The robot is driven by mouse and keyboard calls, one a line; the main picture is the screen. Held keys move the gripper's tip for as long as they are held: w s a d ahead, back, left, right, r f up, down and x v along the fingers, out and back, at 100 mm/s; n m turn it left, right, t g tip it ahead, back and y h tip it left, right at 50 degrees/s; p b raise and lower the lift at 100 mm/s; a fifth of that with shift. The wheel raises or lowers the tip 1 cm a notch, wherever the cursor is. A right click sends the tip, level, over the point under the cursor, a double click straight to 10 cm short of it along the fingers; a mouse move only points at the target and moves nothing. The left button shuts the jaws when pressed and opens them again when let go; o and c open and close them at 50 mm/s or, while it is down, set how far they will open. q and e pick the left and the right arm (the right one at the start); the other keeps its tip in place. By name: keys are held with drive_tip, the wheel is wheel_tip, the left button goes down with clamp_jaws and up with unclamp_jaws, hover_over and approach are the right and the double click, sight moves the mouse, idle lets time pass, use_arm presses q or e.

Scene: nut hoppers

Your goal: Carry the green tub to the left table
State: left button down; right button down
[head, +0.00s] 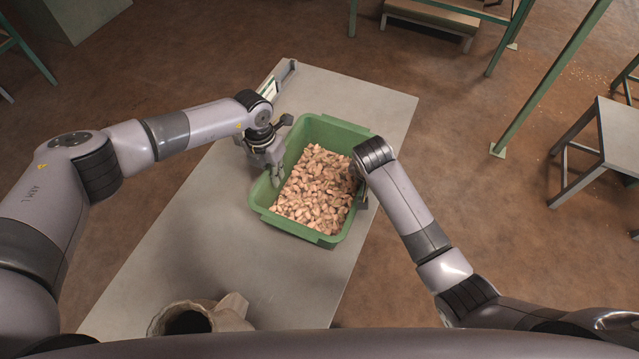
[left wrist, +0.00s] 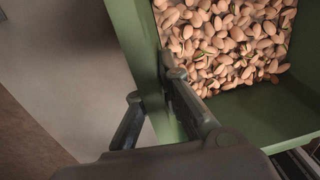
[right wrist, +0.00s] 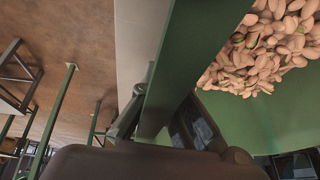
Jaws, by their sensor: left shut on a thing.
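The green tub (head: 325,128), filled with pinkish-brown nuts (head: 313,195), is upright on or just over the grey table (head: 190,260); I cannot tell whether it touches. My left gripper (head: 273,172) is shut on its left wall, one finger outside and one inside. The wall (left wrist: 143,50) runs between the fingers in the left wrist view. My right gripper (right wrist: 162,112) is at the tub's right wall, mostly hidden by its own arm in the head view. In the right wrist view its fingers lie on either side of that wall; how tightly they close is unclear.
A beige pot-like vessel (head: 232,308) stands at the near end of the table. A small light-coloured object (head: 285,72) lies at the far left edge. A grey-topped stand (head: 622,135) and green posts (head: 550,75) are to the right, with brown floor between.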

use_arm(q)
drive_tip(key=shift+w+d+r, duration=0.1)
drive_tip(key=shift+d+r, duration=0.1)
drive_tip(key=shift+r, duration=0.05)
use_arm(e)
drive_tip(key=shift+w+a+r, duration=0.1)
drive_tip(key=shift+r, duration=0.15)
